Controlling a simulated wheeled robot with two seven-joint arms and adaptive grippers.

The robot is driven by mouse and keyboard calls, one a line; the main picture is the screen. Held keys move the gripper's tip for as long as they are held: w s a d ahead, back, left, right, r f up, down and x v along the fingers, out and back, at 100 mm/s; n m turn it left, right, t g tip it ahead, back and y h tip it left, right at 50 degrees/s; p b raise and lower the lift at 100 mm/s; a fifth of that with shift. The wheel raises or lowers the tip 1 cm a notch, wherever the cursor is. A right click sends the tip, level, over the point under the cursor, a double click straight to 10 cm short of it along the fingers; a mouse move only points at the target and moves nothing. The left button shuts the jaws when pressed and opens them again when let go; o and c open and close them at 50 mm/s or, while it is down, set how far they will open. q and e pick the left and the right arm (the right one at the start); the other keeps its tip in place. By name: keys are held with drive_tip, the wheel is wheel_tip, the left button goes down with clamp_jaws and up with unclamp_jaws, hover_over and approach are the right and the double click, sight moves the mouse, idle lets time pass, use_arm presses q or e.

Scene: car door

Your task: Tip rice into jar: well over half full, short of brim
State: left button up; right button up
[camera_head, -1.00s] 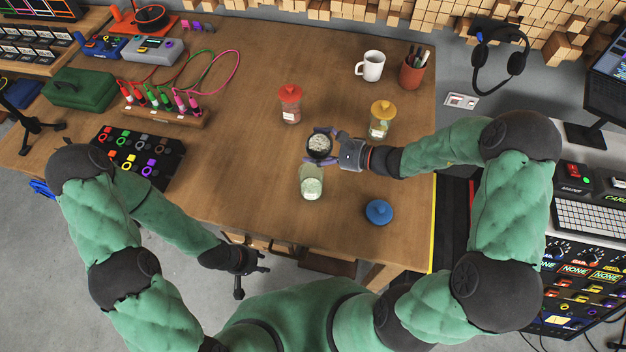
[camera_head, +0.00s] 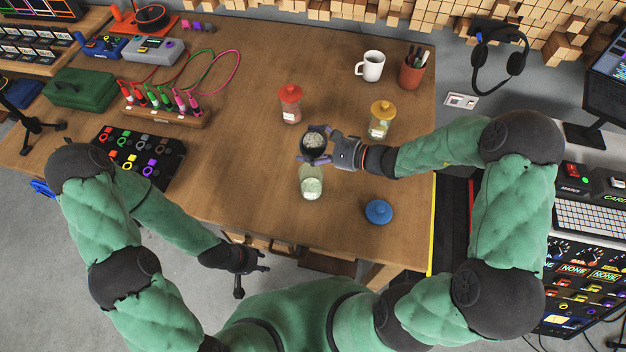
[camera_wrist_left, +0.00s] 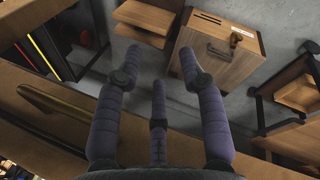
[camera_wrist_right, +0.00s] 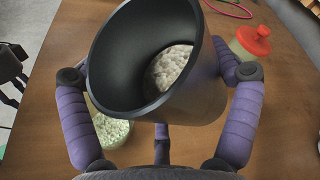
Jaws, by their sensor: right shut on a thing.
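My right gripper (camera_head: 322,145) is shut on a black cup (camera_head: 313,142) and holds it just behind the glass jar. In the right wrist view the cup (camera_wrist_right: 138,65) is tilted and white rice (camera_wrist_right: 170,68) lies deep inside it. The open clear jar (camera_head: 311,187) stands on the table near its front edge, with pale rice inside. It also shows in the right wrist view (camera_wrist_right: 113,132), partly hidden by the cup and a finger; its exact fill level is hard to tell. A blue lid (camera_head: 379,211) lies right of the jar. My left gripper (camera_head: 252,283) is open and empty off the front edge.
A red-lidded jar (camera_head: 290,104) and a yellow-lidded jar (camera_head: 381,119) stand behind the cup. A white mug (camera_head: 370,66) and a pen cup (camera_head: 412,68) are at the back right.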

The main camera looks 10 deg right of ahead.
drive_tip(key=shift+s+a+r, duration=0.1)
drive_tip(key=shift+a+r, duration=0.45)
drive_tip(key=shift+n+t+y+b, duration=0.4)
drive_tip(key=shift+n+t+b, duration=0.35)
drive_tip(key=shift+b, duration=1.85)
idle(3.5)
drive_tip(key=shift+w+b, duration=0.2)
drive_tip(key=shift+b, duration=0.15)
drive_tip(key=shift+n+b, duration=0.45)
drive_tip(key=shift+b, duration=0.3)
